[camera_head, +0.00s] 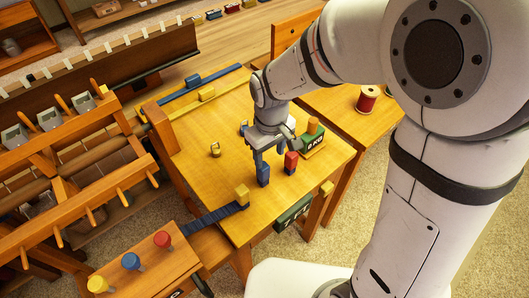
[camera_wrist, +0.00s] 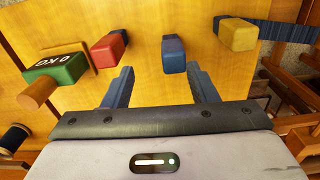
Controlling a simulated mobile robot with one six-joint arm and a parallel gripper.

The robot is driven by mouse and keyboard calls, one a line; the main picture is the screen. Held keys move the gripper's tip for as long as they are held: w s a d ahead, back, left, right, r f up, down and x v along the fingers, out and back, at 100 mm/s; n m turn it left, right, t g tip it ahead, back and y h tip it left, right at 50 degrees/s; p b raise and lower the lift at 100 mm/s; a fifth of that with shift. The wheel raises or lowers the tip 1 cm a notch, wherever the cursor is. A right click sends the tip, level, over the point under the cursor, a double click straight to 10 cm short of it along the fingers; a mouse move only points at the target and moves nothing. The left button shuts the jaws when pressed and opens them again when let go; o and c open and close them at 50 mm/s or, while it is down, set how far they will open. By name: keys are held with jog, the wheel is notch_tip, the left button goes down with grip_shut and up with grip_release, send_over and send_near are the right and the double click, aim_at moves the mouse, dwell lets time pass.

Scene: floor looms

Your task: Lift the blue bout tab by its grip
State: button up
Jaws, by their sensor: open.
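A blue tab (camera_head: 263,175), a small upright block, stands on the yellow wooden table below my gripper (camera_head: 270,150). It also shows in the wrist view (camera_wrist: 173,55), ahead of my gripper (camera_wrist: 161,82). There it lies between the lines of the two fingers, closer to the right one. My gripper is open and points down, with nothing seen held in it. I cannot tell whether a finger touches the tab. A similar red tab (camera_head: 291,162) stands just right of the blue one, and it is left of it in the wrist view (camera_wrist: 109,46).
A green weight (camera_head: 313,140) stands right of the red tab. A yellow block (camera_head: 242,195) sits by a dark blue strap (camera_head: 212,217) at the front edge. A brass weight (camera_head: 215,150) stands left. Looms (camera_head: 70,170) fill the left side. The table's middle is mostly clear.

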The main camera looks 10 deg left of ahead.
aim_at(263, 174)
jog(key=shift+s+a+f+n, duration=0.15)
jog(key=shift+a+f+n, duration=0.15)
jog(key=shift+a+f, duration=0.4)
jog(key=f, duration=0.4)
jog(key=f+p, duration=0.1)
jog(key=f, duration=0.2)
jog(key=shift+s+a+f, duration=0.1)
jog(key=shift+s, duration=0.2)
jog(key=shift+c, duration=0.3)
jog(key=c, duration=1)
